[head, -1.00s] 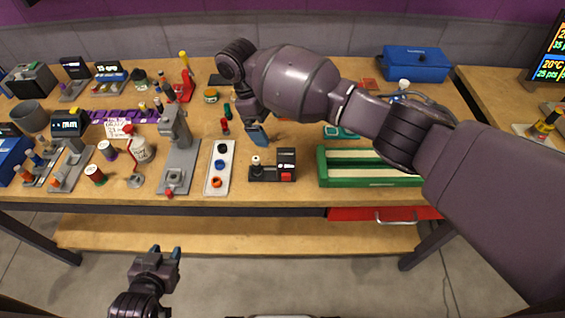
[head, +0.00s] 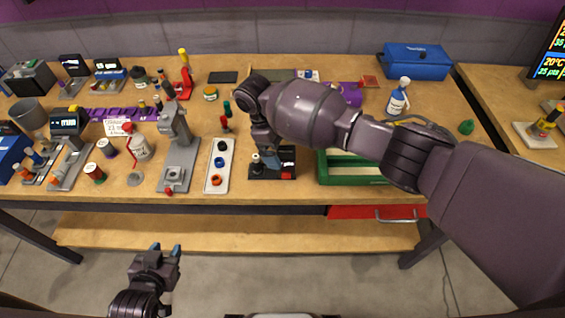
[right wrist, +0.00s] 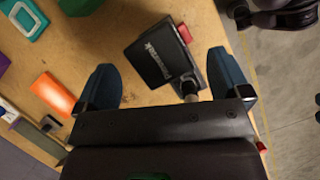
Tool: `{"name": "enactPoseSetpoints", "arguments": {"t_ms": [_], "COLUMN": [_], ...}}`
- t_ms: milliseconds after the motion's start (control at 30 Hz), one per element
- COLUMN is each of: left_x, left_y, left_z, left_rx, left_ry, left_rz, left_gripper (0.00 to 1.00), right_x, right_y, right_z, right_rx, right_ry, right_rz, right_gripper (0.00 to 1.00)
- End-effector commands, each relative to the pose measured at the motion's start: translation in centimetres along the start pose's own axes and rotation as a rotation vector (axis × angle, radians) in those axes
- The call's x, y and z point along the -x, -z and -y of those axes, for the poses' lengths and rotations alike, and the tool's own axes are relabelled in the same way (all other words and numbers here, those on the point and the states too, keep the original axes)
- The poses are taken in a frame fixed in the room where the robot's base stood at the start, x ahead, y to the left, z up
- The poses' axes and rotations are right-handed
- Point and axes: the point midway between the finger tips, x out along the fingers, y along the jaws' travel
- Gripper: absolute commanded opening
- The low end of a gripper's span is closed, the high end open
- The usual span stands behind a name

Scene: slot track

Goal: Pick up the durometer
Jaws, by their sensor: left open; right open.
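A black device (head: 287,156) with a flat base, a raised block, a red button and a short post stands near the table's front edge; I cannot tell for certain that it is the durometer. In the right wrist view the labelled black block (right wrist: 152,60) and the post (right wrist: 188,90) show between my fingers. My right gripper (head: 267,157) is open and empty just above the device, partly hiding it; its blue fingers (right wrist: 165,82) are apart to either side. My left gripper (head: 166,249) is open and empty, low in front of the table.
A white tray with coloured rings (head: 218,178) and a grey stand (head: 182,155) lie left of the device. A green-framed tray (head: 350,180) is close on its right. An orange piece (right wrist: 53,93) shows in the right wrist view. A red drawer (head: 350,212) sits below the tabletop.

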Motion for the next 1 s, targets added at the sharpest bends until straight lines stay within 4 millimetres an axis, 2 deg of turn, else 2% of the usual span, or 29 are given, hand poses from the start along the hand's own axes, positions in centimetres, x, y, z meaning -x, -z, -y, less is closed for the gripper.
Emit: {"name": "enactPoseSetpoints", "arguments": {"t_ms": [33,67,633,1000], "left_x": [0.0,0.0,0.0,0.04], "left_y": [-0.02,-0.02,-0.03,0.05], "left_z": [0.0,0.0,0.0,0.02], "left_rx": [0.0,0.0,0.0,0.0], "left_ry": [0.0,0.0,0.0,0.0], "left_rz": [0.0,0.0,0.001,0.001], "left_gripper": [0.43,0.43,0.43,0.43], "right_x": [0.01,0.01,0.02,0.72], "right_y": [0.0,0.0,0.0,-0.24], "right_z": [0.0,0.0,0.0,-0.04], "right_rx": [0.0,0.0,0.0,0.0], "right_ry": [0.0,0.0,0.0,-0.001], "right_rz": [0.0,0.0,0.0,-0.002], "right_gripper": [0.95,0.9,0.03,0.01]}}
